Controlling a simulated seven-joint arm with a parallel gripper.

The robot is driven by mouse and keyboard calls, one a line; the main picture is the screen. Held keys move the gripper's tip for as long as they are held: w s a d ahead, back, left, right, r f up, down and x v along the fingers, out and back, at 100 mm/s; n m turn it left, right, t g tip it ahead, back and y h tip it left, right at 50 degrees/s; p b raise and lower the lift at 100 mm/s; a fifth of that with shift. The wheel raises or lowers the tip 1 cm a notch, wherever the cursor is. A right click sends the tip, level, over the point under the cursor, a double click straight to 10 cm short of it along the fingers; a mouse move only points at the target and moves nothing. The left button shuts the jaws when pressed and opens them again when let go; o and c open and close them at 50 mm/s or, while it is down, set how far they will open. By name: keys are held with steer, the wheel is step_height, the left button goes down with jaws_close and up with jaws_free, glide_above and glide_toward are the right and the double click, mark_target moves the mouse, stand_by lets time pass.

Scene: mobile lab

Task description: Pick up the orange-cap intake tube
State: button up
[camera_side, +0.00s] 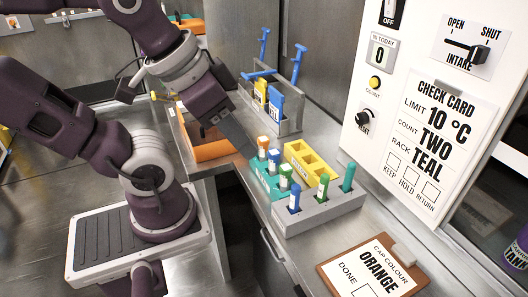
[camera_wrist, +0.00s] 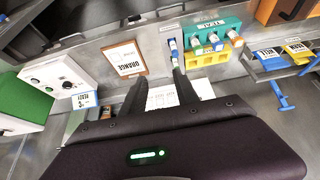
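The orange-cap tube (camera_side: 263,142) stands upright at the far end of the teal rack (camera_side: 262,180). Blue-cap and green-cap tubes stand in the same row. In the wrist view the orange cap (camera_wrist: 232,35) is at the upper right, at one end of the teal rack (camera_wrist: 227,22). My gripper (camera_side: 246,153) appears just left of the orange-cap tube in the side view; its height above the rack is hard to judge. In the wrist view my gripper's two fingers (camera_wrist: 159,78) are apart with nothing held between them, and the tube lies to their right.
A yellow rack (camera_side: 311,159) and a grey block (camera_side: 320,213) with capped tubes adjoin the teal rack. A grey caddy (camera_side: 287,127) with blue handles stands behind. An orange bin (camera_side: 208,148) is at left. A clipboard (camera_side: 330,271) reading ORANGE lies in front.

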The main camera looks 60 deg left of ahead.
steer(key=o, duration=0.5)
steer(key=m+g+y, duration=0.6)
steer(key=m+y, duration=0.5)
steer(key=m, duration=0.3)
glide_toward(264, 140)
steer(key=s+r, duration=0.4)
steer(key=s, duration=0.2)
steer(key=w+a+f+m+t, duration=0.1)
steer(key=f+m, duration=0.1)
steer(key=w+f+m+t, duration=0.1)
steer(key=w+f+m, duration=0.1)
steer(key=w+a+f+m+y, duration=0.1)
steer(key=f+m, duration=0.1)
steer(key=shift+w+a+f+t, duration=0.3)
steer(key=shift+a+t, duration=0.05)
steer(key=shift+t, duration=0.05)
steer(key=x, duration=0.7)
steer(key=shift+a+f, duration=0.1)
